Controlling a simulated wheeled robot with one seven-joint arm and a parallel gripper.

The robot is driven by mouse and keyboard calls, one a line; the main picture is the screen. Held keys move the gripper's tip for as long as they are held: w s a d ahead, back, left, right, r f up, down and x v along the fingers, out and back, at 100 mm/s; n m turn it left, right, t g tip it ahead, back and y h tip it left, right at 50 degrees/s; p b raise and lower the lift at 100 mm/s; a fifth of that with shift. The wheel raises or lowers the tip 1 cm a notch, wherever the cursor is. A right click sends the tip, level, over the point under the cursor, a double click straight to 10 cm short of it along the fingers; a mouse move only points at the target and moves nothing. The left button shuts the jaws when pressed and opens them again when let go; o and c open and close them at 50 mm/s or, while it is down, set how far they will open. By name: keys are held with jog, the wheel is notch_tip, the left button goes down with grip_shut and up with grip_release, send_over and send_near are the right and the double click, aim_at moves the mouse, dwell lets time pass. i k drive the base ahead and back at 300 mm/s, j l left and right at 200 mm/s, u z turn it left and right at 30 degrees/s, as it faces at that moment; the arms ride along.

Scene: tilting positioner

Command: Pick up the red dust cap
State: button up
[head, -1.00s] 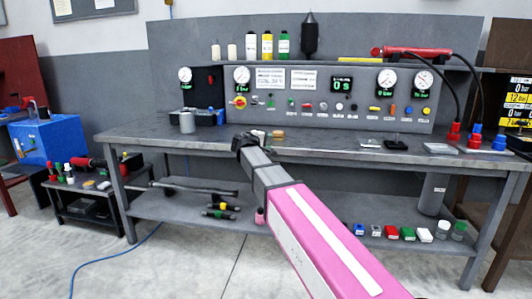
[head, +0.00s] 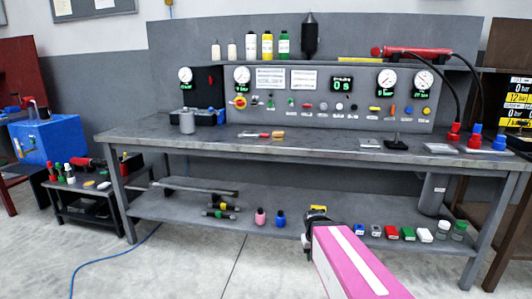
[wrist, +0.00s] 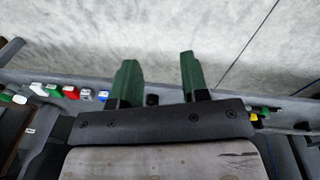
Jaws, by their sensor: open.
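A small red block-shaped piece (head: 392,232), which may be the red dust cap, stands in a row on the bench's lower shelf. It also shows at the left of the wrist view (wrist: 71,93). My gripper (head: 316,214) is at the front of the lower shelf, left of that row and apart from the red piece. In the wrist view my gripper's two green fingers (wrist: 160,75) are spread, with nothing held between them. My arm hides part of the shelf front.
Blue (head: 359,230), green (head: 408,234) and white (head: 424,235) pieces stand close beside the red one. A pink bottle (head: 260,217) and dark tubes with coloured bands (head: 221,211) lie farther left. The bench top (head: 330,145) is overhead.

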aim_at(474, 137)
jog(key=z, duration=1.55)
jog(key=i+l, duration=0.15)
jog(key=i, duration=0.25)
